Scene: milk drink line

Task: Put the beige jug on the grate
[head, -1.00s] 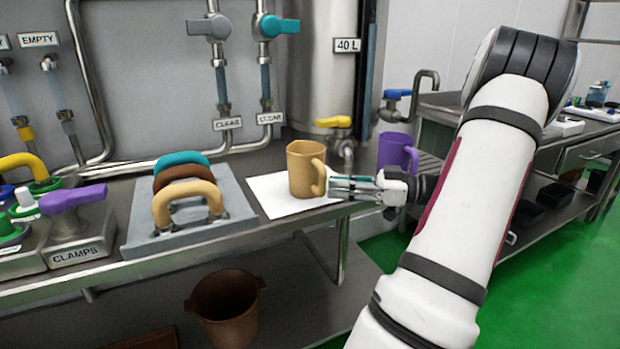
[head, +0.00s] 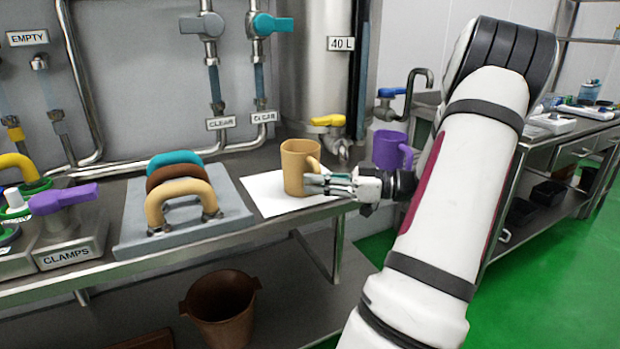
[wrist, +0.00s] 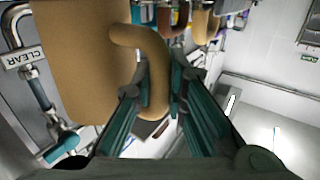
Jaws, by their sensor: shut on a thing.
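The beige jug (head: 297,168) stands upright at the white sheet on the steel bench. I cannot tell whether its base touches the sheet. My gripper (head: 318,183) reaches in from the right and is shut on the jug's handle. The wrist view shows the jug's wall (wrist: 80,65) large at the left, with the looped handle between my two fingers (wrist: 160,105). The grate is not clearly visible; my arm covers part of the area at the bench's right end.
A purple jug (head: 388,150) stands just behind and right of my gripper. A yellow-handled tap (head: 328,121) is behind the beige jug. A grey block with arched handles (head: 130,232) lies to the left. A brown bucket (head: 222,310) is below.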

